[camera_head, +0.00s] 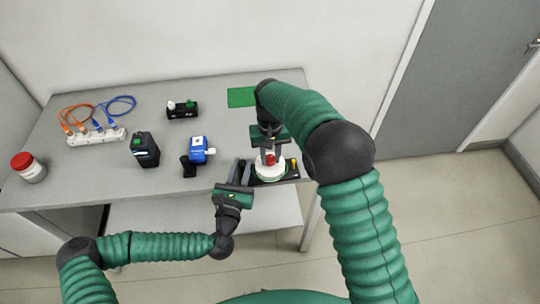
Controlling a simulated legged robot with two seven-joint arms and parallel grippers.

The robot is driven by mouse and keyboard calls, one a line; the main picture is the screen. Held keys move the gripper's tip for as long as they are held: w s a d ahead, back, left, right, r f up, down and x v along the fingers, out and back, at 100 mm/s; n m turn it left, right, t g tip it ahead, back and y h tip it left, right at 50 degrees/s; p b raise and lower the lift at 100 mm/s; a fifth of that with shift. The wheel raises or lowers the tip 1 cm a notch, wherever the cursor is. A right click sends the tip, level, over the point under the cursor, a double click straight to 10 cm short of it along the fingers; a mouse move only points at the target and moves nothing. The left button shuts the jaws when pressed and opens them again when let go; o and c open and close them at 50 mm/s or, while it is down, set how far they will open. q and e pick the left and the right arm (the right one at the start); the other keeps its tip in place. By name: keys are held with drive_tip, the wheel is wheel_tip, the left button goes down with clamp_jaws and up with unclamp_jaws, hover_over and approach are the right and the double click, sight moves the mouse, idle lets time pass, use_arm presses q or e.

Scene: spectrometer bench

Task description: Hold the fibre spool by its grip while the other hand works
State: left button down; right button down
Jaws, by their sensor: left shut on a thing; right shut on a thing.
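The fibre spool (268,173) is a white round body on a dark base (285,177) near the table's front right edge. A red part (270,159) sits on top of it. My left gripper (240,168) is at the left side of the spool, shut on a dark part there that looks like the spool's grip; the fingers hide most of it. My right gripper (269,153) comes down from above and is shut on the red part. Its fingers partly cover that part.
On the grey table (80,178) stand a white strip with orange and blue cables (97,137), a red-lidded jar (29,167), a black box (145,149), a blue device (198,149), a black holder with knobs (182,110) and a green mat (242,97).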

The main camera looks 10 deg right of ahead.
drive_tip(key=m, duration=0.4)
drive_tip(key=shift+a, duration=0.15)
drive_tip(key=m, duration=0.9)
drive_tip(key=shift+m, duration=0.3)
drive_tip(key=m, duration=0.3)
drive_tip(key=shift+m, duration=0.3)
drive_tip(key=m, duration=0.4)
drive_tip(key=shift+m, duration=0.3)
drive_tip(key=m, duration=0.9)
drive_tip(key=shift+m, duration=1.8)
